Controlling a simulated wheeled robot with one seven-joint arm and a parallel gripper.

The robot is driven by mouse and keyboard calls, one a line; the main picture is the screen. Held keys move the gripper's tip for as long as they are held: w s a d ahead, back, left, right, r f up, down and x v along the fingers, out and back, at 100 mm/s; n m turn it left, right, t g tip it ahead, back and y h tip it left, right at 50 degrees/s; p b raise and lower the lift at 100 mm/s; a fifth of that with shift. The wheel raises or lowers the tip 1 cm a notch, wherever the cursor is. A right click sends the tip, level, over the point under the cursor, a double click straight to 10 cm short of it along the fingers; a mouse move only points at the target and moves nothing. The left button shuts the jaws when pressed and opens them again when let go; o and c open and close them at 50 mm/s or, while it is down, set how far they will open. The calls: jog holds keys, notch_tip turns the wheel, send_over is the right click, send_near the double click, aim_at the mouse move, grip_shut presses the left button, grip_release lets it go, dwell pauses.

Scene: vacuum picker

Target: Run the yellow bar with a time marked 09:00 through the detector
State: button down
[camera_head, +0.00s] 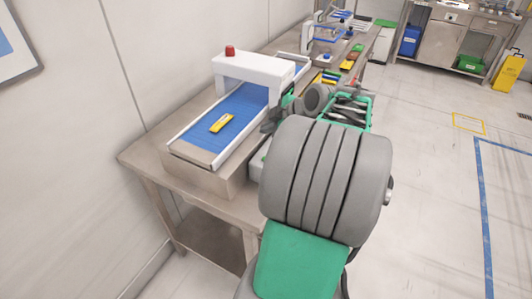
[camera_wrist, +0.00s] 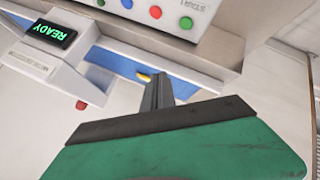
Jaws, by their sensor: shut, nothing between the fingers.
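A yellow bar (camera_head: 221,123) lies flat on the near part of the blue conveyor belt (camera_head: 243,104), in front of the detector's opening. A mark shows on it but is too small to read. The detector is a white arch (camera_head: 250,68) with a red lamp on top. My gripper (camera_head: 268,126) is low beside the belt's right side, partly hidden by my arm. In the wrist view my gripper (camera_wrist: 158,90) is shut and empty. A small yellow piece (camera_wrist: 145,76) shows just beyond its tip by the blue belt (camera_wrist: 110,58); I cannot tell if it is the bar.
A display (camera_wrist: 50,32) reads READY. A panel with red (camera_wrist: 155,12), green (camera_wrist: 186,23) and blue buttons bears the word START. More coloured items (camera_head: 328,78) lie farther along the table. A yellow bin (camera_head: 508,73) stands far right.

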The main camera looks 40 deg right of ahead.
dwell(0.3)
notch_tip(320, 180, down, 8)
jog(key=b, duration=0.4)
jog(key=shift+f+b, duration=0.25)
jog(key=shift+b, duration=0.15)
jog(key=shift+f, duration=0.15)
jog(key=shift+f+b, duration=0.1)
jog(key=shift+b, duration=0.25)
dwell(1.2)
jog(key=shift+f+b, duration=0.3)
jog(key=shift+b, duration=0.25)
